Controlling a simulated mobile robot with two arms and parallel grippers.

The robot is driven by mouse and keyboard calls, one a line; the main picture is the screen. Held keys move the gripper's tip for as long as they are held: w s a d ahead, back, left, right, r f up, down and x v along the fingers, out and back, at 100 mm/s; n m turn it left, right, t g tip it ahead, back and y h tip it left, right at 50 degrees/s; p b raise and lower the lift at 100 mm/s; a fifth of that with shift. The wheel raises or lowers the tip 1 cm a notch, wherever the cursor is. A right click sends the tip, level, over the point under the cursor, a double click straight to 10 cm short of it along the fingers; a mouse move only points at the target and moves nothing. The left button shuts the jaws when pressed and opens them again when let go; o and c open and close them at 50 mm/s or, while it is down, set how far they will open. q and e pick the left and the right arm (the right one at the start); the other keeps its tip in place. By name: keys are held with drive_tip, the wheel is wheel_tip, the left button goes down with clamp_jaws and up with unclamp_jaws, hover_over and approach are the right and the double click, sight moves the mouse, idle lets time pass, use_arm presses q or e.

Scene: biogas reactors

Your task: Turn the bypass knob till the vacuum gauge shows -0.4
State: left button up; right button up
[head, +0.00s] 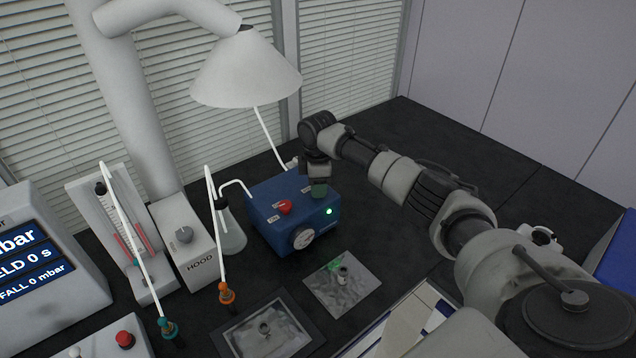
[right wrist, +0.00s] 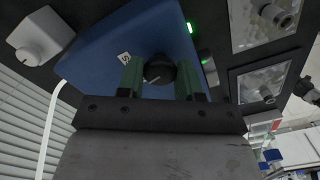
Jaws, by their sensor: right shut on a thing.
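The blue pump box (head: 262,222) stands on the dark bench, with a red switch (head: 285,206) on top and a lit green lamp (head: 329,211) on its front. The round vacuum gauge (head: 303,238) sits low on its front; its reading is too small to make out. My right gripper (head: 319,188) points down at the top of the box. In the right wrist view its green fingers are on either side of the black bypass knob (right wrist: 158,70), shut on it. The head view hides this knob behind the gripper. My left gripper is not in view.
A white HOOD box with a grey knob (head: 183,235) and a glass flask (head: 231,235) stand left of the pump. A white lamp-shaped hood (head: 246,70) hangs above and behind. Two grey plates (head: 342,284) with small fittings lie in front.

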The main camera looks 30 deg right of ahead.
drive_tip(key=n+p, duration=0.1)
drive_tip(key=n, duration=1.2)
drive_tip(key=shift+n, duration=0.3)
drive_tip(key=n+b, duration=0.1)
drive_tip(key=n, duration=0.4)
drive_tip(key=shift+w+f+n+b, duration=0.15)
drive_tip(key=shift+n+b, duration=0.35)
drive_tip(key=shift+n, duration=0.6)
drive_tip(key=n+b, duration=0.3)
drive_tip(key=b, duration=0.5)
drive_tip(key=shift+f+n+b, duration=0.1)
drive_tip(key=shift+n+b, duration=0.2)
drive_tip(key=shift+r+b, duration=0.2)
drive_tip(key=shift+b, duration=0.45)
drive_tip(key=shift+r, duration=0.1)
